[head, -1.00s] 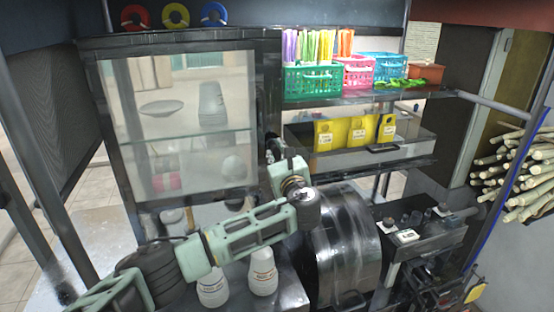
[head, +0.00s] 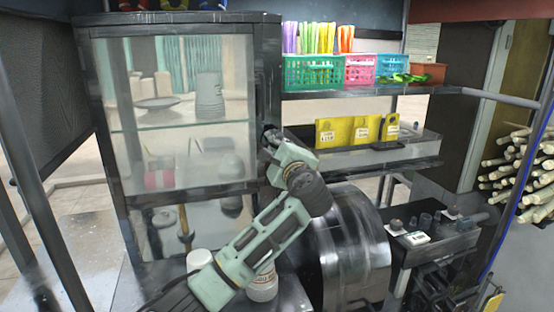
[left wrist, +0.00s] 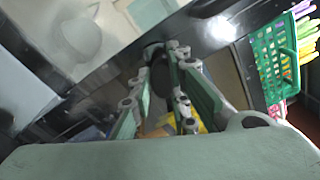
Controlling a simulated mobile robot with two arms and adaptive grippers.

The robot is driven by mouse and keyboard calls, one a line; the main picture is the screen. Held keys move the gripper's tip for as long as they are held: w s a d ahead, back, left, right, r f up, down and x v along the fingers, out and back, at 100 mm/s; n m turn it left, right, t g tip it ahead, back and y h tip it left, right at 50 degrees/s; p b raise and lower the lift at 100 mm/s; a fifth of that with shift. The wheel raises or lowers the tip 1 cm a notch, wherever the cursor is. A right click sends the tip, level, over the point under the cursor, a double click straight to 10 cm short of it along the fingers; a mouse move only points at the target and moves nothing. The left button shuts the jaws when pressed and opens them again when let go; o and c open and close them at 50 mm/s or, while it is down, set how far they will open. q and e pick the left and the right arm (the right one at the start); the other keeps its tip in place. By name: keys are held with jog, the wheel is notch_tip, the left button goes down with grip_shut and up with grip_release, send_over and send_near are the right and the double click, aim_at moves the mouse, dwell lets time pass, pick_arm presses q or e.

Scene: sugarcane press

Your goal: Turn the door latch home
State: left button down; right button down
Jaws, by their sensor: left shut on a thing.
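The cabinet door (head: 185,115) is a glass pane in a dark frame at the left of the head view, and it looks closed. My left gripper (head: 270,142) is at the right side of the cabinet frame, at about mid-height. In the left wrist view, the fingers of my left gripper (left wrist: 163,66) are closed around a small dark piece, the latch (left wrist: 157,53), against the dark frame. The latch is mostly hidden by the fingers, so its exact angle cannot be told. My right gripper is not in view.
A shelf right of the cabinet holds a green basket (head: 313,73), a pink basket (head: 360,70) and a blue basket. Yellow packets (head: 335,133) stand on a lower tray. A shiny dark drum (head: 350,250) and white bottles (head: 263,284) are close to my left arm.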

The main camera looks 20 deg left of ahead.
pick_arm(q)
jog(key=shift+f+n+b, duration=0.25)
jog(key=shift+n+b, duration=1.1)
jog(key=shift+n, duration=0.25)
jog(key=shift+f+n+b, duration=0.25)
jog(key=shift+n+b, duration=1.1)
jog(key=shift+n, duration=0.25)
jog(key=shift+d, duration=0.1)
jog(key=c, duration=1.8)
grip_release()
jog(key=shift+r, duration=0.1)
jog(key=shift+c, duration=0.2)
jog(key=shift+o, duration=0.6)
jog(key=shift+w+r, duration=0.1)
jog(key=v, duration=1.2)
jog(key=shift+w+d, duration=0.1)
jog(key=shift+d, duration=0.05)
